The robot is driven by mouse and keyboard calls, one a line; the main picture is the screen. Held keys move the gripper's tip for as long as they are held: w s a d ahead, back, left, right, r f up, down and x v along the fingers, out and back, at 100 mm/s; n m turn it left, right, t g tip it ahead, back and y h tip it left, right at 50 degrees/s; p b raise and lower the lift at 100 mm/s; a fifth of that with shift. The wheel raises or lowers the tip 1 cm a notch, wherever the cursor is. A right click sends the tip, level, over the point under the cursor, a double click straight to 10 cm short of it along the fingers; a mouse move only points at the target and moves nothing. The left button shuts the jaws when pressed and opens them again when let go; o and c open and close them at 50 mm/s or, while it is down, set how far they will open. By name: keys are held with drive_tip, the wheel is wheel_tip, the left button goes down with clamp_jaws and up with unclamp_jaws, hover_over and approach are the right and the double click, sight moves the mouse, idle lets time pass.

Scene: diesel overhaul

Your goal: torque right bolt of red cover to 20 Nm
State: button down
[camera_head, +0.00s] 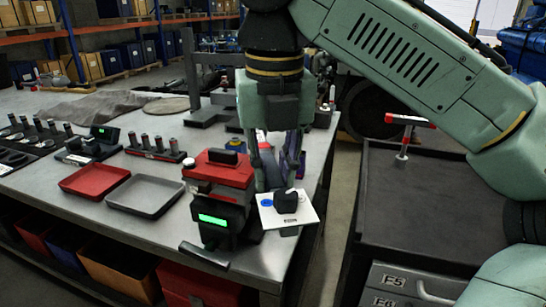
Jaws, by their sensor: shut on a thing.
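A red cover-like block (220,169) sits on a black unit with a lit green display (213,219) at the front right of the bench. Its bolts are too small to tell apart. My gripper (273,180) points down just right of the red block. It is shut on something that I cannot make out. A tilted white plate (306,213) with a black block (286,202) and a blue disc is right below the fingertips and partly hides them.
A red tray (95,181) and a grey tray (145,195) lie on the metal bench, left of the black unit. Racks with several dark cylindrical parts (155,147) stand behind them. The cart top (420,210) is mostly clear. A gap separates the bench and cart.

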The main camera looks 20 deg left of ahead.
drive_tip(key=shift+f, duration=0.1)
idle(0.3)
drive_tip(key=shift+f, duration=1.05)
drive_tip(key=shift+a, duration=0.1)
drive_tip(key=shift+s+a, duration=0.25)
drive_tip(key=shift+a, duration=0.1)
drive_tip(key=shift+s+a, duration=0.1)
drive_tip(key=shift+s+a, duration=0.1)
drive_tip(key=shift+a, duration=0.2)
